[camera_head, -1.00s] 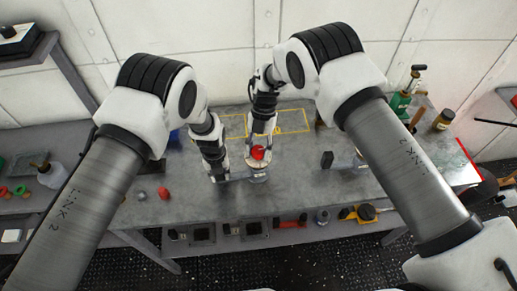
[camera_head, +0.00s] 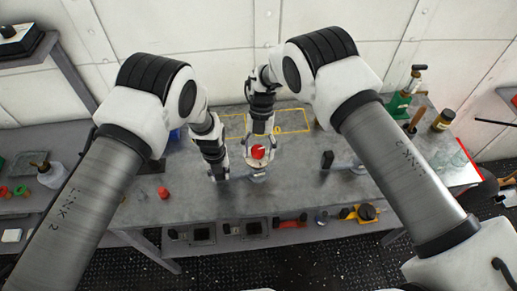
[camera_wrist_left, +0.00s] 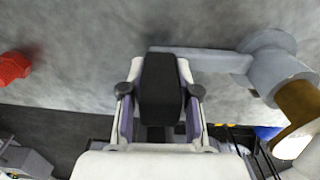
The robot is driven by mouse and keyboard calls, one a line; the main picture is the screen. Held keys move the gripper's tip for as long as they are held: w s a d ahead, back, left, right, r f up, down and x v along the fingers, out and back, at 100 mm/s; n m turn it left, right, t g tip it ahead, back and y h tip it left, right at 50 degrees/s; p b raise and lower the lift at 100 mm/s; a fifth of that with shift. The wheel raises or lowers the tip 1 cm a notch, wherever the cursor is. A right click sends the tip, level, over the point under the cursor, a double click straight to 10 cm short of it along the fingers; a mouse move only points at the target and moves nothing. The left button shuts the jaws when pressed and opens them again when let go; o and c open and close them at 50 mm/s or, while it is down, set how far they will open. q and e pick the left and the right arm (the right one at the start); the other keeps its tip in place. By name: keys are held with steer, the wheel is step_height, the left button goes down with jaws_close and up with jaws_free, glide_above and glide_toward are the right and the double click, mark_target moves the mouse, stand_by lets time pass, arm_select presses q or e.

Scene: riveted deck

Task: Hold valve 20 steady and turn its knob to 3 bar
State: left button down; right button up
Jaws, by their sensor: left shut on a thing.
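A valve stands near the middle of the bench in the head view, with a grey base (camera_head: 257,178) and a red knob (camera_head: 258,152) on top. Its number and scale are too small to read. My left gripper (camera_head: 220,176) is shut on the valve's black grip (camera_wrist_left: 161,90), at the end of a grey bar (camera_wrist_left: 205,60) that runs to the round grey valve body (camera_wrist_left: 270,58). My right gripper (camera_head: 257,155) is above the valve, pointing down, with its fingers beside the red knob. I cannot tell whether they press on it.
A similar fitting with a black grip (camera_head: 327,159) stands to the right. A red part (camera_head: 163,193) lies to the left and also shows in the left wrist view (camera_wrist_left: 13,68). A green device (camera_head: 400,103) and an amber jar (camera_head: 443,119) stand at the right end.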

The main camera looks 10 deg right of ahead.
steer(key=v, duration=1.2)
